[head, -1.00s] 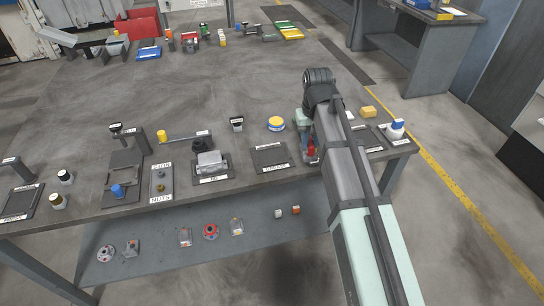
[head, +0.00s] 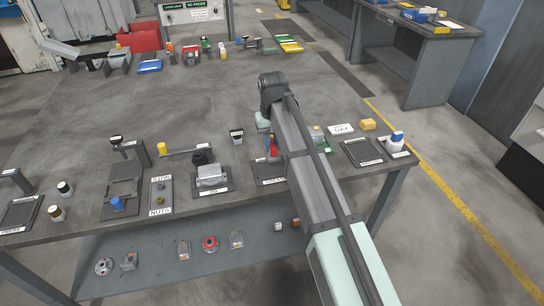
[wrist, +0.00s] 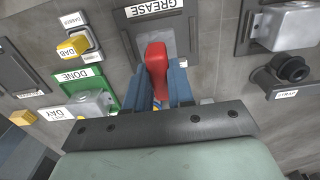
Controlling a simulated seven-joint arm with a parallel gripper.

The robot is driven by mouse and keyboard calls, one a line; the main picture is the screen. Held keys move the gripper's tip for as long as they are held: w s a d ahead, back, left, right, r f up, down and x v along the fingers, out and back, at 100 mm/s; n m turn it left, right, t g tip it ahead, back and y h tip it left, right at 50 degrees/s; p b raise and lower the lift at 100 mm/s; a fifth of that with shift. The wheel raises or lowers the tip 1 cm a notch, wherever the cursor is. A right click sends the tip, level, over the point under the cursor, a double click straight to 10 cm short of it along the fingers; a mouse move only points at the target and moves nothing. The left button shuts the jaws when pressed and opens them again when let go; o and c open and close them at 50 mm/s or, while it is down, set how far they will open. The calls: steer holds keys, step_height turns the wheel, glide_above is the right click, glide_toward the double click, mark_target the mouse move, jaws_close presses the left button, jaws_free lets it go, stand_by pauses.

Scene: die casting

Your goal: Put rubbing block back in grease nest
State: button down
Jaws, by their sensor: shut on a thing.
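The rubbing block (wrist: 156,65) shows a red upright grip in the wrist view. It is between the blue fingers of my gripper (wrist: 160,92), which is shut on it. In the head view the red block (head: 272,147) is partly hidden by my arm, and my gripper (head: 268,140) is over the grease nest. The grease nest (wrist: 182,38) is a dark-framed grey plate with a GREASE label; in the head view its left part (head: 256,171) shows. The block overlaps the nest in the wrist view. Its underside is hidden, so I cannot tell whether it touches.
A green DONE tray (wrist: 62,98) with a metal casting (wrist: 92,103) lies left of the nest in the wrist view. A yellow DAB block (wrist: 72,46) stands nearby. On the right are another casting (wrist: 290,26) and a black knob (wrist: 291,68).

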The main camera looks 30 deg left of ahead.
mark_target(272, 156)
steer(key=shift+f, duration=2.8)
steer(key=shift+f, duration=0.35)
steer(key=c, duration=1)
jaws_free()
step_height(272, 156, up, 13)
steer(key=shift+f, duration=0.15)
